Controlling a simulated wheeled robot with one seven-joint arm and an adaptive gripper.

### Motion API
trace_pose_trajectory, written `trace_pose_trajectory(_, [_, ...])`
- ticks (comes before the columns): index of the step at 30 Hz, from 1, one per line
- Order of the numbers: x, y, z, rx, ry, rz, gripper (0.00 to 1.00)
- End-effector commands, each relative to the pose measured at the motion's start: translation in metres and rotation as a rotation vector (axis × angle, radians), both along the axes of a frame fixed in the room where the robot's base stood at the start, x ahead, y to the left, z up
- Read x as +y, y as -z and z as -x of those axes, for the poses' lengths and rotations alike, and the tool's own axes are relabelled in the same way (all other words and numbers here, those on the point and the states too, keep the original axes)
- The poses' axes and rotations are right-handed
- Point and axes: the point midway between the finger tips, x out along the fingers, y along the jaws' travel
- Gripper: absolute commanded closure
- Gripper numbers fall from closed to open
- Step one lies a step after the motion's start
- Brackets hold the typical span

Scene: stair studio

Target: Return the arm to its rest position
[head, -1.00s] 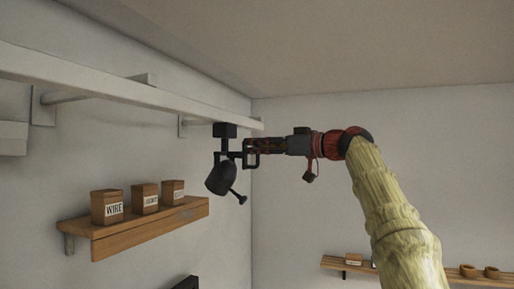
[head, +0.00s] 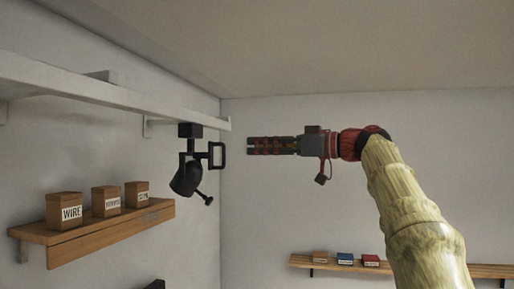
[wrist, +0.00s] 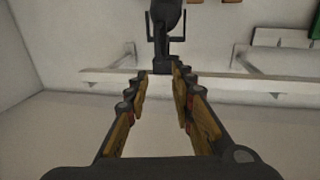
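My gripper (head: 250,146) is at the end of my raised arm, pointing left toward a black stage lamp (head: 187,178). The lamp hangs from the underside of a white rail, with a black frame-shaped handle (head: 217,155) on its right side. A clear gap separates my fingertips from the handle. In the wrist view my gripper (wrist: 162,75) has its two fingers apart with nothing between them. The lamp (wrist: 165,18) shows beyond the fingertips there.
The white rail (head: 100,86) runs along the left wall near the ceiling. Below it, a wooden shelf (head: 110,235) bears three boxes. Another shelf (head: 300,261) with small items is low on the back wall. The space right of my arm is clear.

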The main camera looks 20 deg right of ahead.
Motion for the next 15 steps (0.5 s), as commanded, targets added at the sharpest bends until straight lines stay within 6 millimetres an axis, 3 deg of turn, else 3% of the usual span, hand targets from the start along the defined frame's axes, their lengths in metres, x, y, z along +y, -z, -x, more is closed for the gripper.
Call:
trace_pose_trajectory(10, [-0.0001,0.0002,-0.0005,0.003,0.001,-0.004,0.76])
trace_pose_trajectory(15, [-0.0076,0.0028,-0.0070,0.082,0.036,-0.086,0.76])
